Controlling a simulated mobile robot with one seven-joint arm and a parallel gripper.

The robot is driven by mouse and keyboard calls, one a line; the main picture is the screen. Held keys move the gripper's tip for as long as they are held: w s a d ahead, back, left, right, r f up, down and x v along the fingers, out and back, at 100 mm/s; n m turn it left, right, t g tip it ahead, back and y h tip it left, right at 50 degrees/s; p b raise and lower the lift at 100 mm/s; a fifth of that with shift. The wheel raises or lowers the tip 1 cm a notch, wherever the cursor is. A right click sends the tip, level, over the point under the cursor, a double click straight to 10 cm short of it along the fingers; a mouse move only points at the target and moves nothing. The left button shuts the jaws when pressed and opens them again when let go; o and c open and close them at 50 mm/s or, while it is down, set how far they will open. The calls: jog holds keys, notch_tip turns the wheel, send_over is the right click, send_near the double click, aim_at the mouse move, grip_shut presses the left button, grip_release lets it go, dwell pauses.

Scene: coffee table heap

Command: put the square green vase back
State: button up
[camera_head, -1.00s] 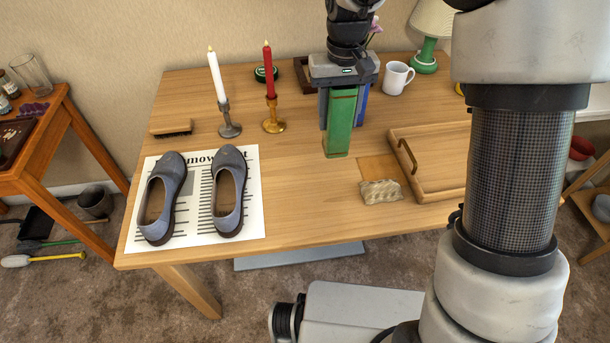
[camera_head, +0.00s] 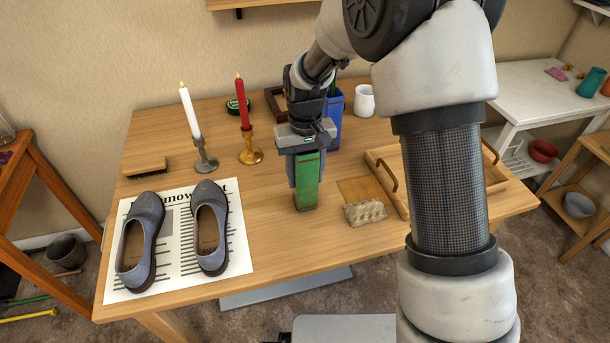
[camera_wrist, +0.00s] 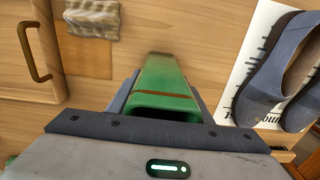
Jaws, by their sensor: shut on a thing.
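The square green vase (camera_head: 307,182) is upright between the fingers of my gripper (camera_head: 306,172) in the head view. My gripper is shut on it from above. I cannot tell whether its base touches the table (camera_head: 280,230) or hangs just above it. In the wrist view the vase (camera_wrist: 165,85) shows its open mouth, with a brown band near the rim, and my gripper (camera_wrist: 160,100) closes around it.
Grey shoes (camera_head: 210,230) lie on a newspaper (camera_head: 185,276) to the left. Red (camera_head: 243,103) and white (camera_head: 190,112) candles stand behind. A blue container (camera_head: 334,122) is behind my gripper. A woven block (camera_head: 365,211) and wooden tray (camera_head: 388,158) are on the right. Table front is clear.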

jog(key=shift+f, duration=0.15)
jog(key=o, duration=1.3)
